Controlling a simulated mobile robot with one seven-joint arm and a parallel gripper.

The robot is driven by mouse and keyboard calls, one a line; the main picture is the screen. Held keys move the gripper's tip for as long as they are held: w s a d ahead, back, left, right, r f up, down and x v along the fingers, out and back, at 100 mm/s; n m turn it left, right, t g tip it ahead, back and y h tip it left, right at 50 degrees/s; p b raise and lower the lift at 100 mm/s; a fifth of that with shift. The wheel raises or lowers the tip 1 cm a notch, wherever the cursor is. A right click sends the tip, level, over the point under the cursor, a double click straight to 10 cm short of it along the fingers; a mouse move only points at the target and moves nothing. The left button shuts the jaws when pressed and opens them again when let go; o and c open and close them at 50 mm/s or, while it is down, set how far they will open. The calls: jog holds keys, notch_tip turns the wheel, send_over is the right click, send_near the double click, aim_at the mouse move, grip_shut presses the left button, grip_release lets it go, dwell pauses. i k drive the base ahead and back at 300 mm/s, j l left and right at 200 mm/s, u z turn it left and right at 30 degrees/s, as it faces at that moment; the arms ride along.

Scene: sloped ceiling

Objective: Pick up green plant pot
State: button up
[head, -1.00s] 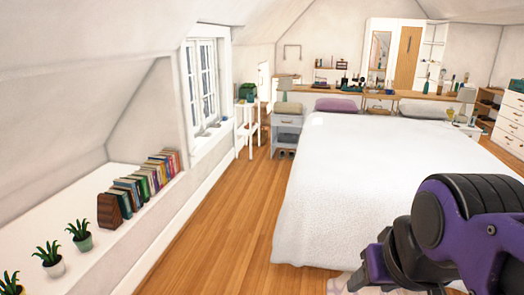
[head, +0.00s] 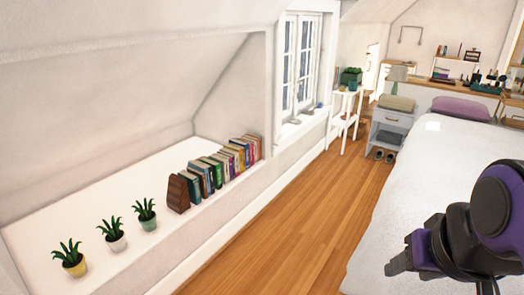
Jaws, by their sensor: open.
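The green plant pot (head: 148,222) stands upright on the white ledge at the left, with a spiky green plant in it. It is the rightmost of three small potted plants in a row, beside the wooden bookend. My gripper (head: 390,262) shows at the lower right, in front of the bed, far to the right of the pot. It points left and touches nothing that I can see. Its fingers are small and dark in this view.
A white pot (head: 118,243) and a yellow pot (head: 76,266) stand left of the green one. A row of books (head: 222,170) is to its right. The wooden floor (head: 262,235) between ledge and bed (head: 400,190) is clear.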

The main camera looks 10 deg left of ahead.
aim_at(146, 218)
jog(key=i+u, duration=0.9)
jog(key=i+j+u, duration=0.1)
jog(key=i+u, duration=0.15)
jog(key=i, duration=0.25)
jog(key=i+u, duration=0.3)
jog(key=i, duration=0.2)
